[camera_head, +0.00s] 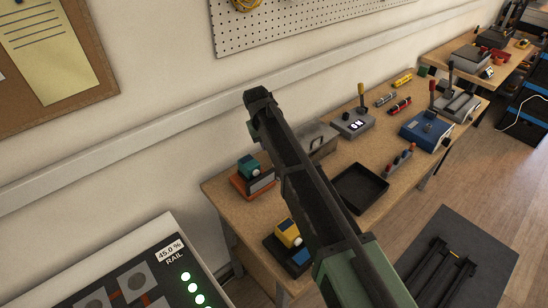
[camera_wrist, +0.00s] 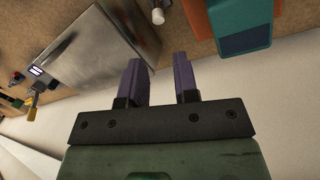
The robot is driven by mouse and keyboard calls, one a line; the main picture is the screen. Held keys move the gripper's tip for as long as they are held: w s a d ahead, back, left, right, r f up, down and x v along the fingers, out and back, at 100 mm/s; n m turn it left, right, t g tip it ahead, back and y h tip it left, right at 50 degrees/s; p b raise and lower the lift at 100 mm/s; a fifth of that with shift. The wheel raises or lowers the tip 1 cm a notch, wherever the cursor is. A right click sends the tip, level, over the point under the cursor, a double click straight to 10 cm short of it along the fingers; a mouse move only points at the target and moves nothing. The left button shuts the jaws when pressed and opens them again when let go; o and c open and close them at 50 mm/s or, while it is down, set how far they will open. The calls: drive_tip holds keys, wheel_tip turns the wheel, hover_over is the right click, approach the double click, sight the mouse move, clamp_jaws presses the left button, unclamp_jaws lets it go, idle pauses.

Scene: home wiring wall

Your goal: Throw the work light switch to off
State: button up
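A grey switch box (camera_head: 354,122) with an upright yellow-handled lever (camera_head: 361,94) stands on the wooden workbench, right of my arm in the head view. Its small lit display (camera_head: 356,125) appears to read ON, and I take this box to be the work light switch. In the wrist view, a yellow handle (camera_wrist: 31,115) and a small lit display (camera_wrist: 36,71) show at the far left, well away from my fingers. My gripper (camera_wrist: 159,75) is open and empty, with a gap between its two fingers. In the head view I cannot make out the fingers clearly.
A metal box (camera_wrist: 92,50) lies left of my fingers, and a teal and orange device (camera_wrist: 240,25) lies right. On the bench are a black tray (camera_head: 358,188), a blue box with a red lever (camera_head: 425,130), and several tools. A pegboard (camera_head: 290,22) hangs behind.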

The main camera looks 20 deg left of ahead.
drive_tip(key=f+b, duration=0.3)
drive_tip(key=d+f+b, duration=0.1)
drive_tip(key=f+b, duration=0.3)
drive_tip(key=w+d+f+b, duration=0.1)
drive_tip(key=f+b, duration=0.3)
drive_tip(key=shift+w, duration=0.1)
drive_tip(key=shift+r, duration=0.1)
drive_tip(key=shift+c, duration=0.3)
